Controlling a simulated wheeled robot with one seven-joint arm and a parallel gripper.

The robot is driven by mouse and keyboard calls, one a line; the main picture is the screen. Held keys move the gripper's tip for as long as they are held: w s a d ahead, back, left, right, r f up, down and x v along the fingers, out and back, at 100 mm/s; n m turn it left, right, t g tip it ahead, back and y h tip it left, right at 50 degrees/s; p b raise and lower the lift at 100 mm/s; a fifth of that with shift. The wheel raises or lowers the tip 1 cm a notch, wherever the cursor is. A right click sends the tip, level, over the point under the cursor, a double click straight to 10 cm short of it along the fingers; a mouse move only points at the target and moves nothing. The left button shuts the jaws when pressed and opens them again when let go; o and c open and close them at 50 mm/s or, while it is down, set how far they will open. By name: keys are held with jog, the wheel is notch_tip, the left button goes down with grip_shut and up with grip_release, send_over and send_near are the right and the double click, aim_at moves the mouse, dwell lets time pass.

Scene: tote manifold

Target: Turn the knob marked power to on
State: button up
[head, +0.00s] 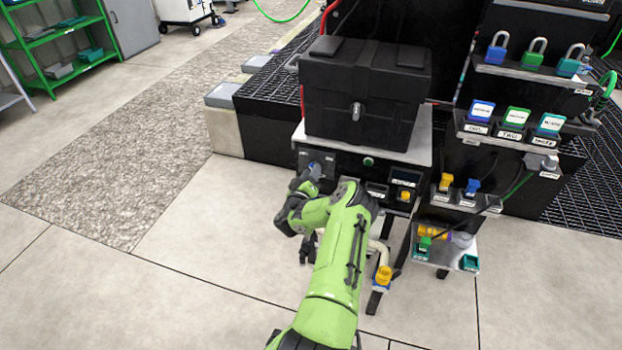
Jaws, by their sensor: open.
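The black control panel (340,166) is on the front of the stand, under a large black case. My gripper (308,180) is at the end of the green arm, right at this knob. The jaws are open. My wrist partly hides the knob and the panel below it. I cannot tell whether the fingers are around the knob or just in front of it, or whether they touch it.
The black case (365,95) stands above the panel. A green button (368,161) and a yellow knob (405,196) are to the right. Coloured padlocks (537,54) and labelled blocks (515,118) fill racks at right. The floor (190,240) at left is clear.

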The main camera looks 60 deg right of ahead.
jog(key=shift+d, duration=0.1)
grip_shut()
jog(key=shift+p, duration=0.3)
jog(key=shift+s+m+p, duration=0.2)
jog(key=shift+m+p, duration=1.2)
jog(key=shift+m, duration=3.1)
jog(key=shift+s+m+p, duration=0.15)
jog(key=shift+m+p, duration=1.25)
jog(key=shift+m, duration=3.1)
